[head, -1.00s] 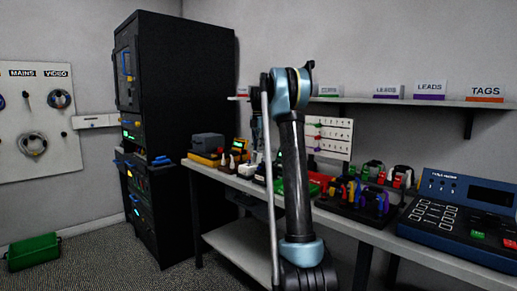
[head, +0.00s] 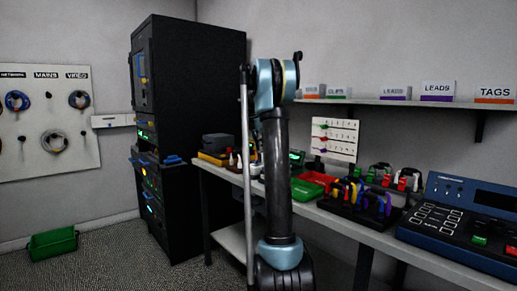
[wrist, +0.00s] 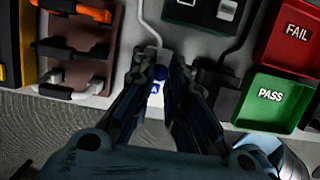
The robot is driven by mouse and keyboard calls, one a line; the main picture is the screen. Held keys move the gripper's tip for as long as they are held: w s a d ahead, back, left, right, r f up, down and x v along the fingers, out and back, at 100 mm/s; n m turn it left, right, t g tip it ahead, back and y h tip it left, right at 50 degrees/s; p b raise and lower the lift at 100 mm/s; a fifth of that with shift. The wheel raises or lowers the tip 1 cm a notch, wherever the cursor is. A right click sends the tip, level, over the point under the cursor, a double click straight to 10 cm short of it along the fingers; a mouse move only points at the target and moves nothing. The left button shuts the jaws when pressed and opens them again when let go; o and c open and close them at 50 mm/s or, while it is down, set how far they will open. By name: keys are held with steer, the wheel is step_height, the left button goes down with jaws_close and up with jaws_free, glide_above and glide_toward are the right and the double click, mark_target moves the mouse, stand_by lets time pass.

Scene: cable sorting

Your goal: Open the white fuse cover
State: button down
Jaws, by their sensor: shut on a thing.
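A grey lead runs up from this piece. No other white fuse cover can be made out. In the head view my arm stands before the bench and my gripper cannot be made out.
In the wrist view, a red FAIL tray (wrist: 288,32) and green PASS tray (wrist: 270,100) lie right; a brown block with plugs (wrist: 75,58) lies left. In the head view, a plug rack (head: 360,195) and blue console (head: 458,222) stand on the bench. A black cabinet (head: 200,95) stands left.

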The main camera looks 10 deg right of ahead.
steer(key=shift+w+a, duration=0.15)
steer(key=shift+a, duration=0.15)
steer(key=c, duration=1.6)
jaws_free()
steer(key=shift+f, duration=0.1)
steer(key=shift+o, duration=0.2)
steer(key=v, duration=1.2)
